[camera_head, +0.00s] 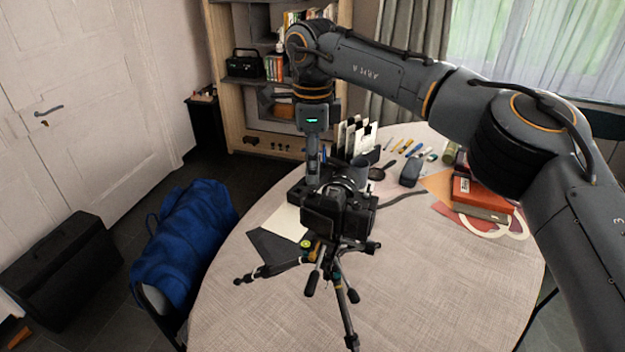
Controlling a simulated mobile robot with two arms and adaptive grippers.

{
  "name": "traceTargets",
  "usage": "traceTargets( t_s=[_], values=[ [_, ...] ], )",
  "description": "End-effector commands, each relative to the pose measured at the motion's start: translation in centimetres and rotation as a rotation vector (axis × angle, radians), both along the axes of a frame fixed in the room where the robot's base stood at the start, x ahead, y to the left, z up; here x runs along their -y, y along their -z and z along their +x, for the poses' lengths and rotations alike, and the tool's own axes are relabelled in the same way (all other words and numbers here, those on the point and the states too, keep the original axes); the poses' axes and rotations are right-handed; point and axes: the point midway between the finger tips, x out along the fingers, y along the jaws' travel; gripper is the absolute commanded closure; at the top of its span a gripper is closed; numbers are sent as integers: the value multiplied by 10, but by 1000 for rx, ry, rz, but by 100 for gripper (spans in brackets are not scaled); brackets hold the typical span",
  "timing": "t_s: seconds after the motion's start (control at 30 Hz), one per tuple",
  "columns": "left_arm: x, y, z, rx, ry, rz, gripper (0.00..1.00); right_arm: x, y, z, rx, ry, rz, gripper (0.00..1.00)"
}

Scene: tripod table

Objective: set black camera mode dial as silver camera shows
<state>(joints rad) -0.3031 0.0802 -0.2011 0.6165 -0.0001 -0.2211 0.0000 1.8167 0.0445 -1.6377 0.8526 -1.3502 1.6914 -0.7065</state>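A black camera (337,218) sits on a small tripod (334,272) that stands on the round table. My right arm comes in from the right and bends down behind the camera. My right gripper (314,172) points down at the camera's upper left, close to its top. Its fingers are seen edge-on and partly hidden by the camera, so I cannot tell whether they are open or touching it. The mode dial cannot be made out. I cannot make out a silver camera. My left gripper is not in view.
The round table (440,285) is clear at its front and right.

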Motion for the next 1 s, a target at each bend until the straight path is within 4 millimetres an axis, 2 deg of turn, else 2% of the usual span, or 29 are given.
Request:
traceTargets(
  t_s=[0.1, 0.3, 0.63, 0.67, 0.77, 0.8, 1.0],
  values=[
    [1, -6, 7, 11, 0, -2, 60, 0, 19, -1, -3, 0, 0, 73],
    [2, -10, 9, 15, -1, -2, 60, 0, 38, -1, -2, 0, 1, 73],
    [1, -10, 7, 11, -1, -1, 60, -1, 43, 0, 0, -1, 2, 73],
    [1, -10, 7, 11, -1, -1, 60, -1, 43, 0, 0, -1, 2, 77],
    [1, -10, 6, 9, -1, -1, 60, -1, 42, 0, 0, -1, 2, 97],
    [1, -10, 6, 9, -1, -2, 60, -1, 42, 0, 0, -1, 2, 100],
    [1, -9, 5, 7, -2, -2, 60, -1, 42, 0, 0, 3, 2, 100]
  ],
)
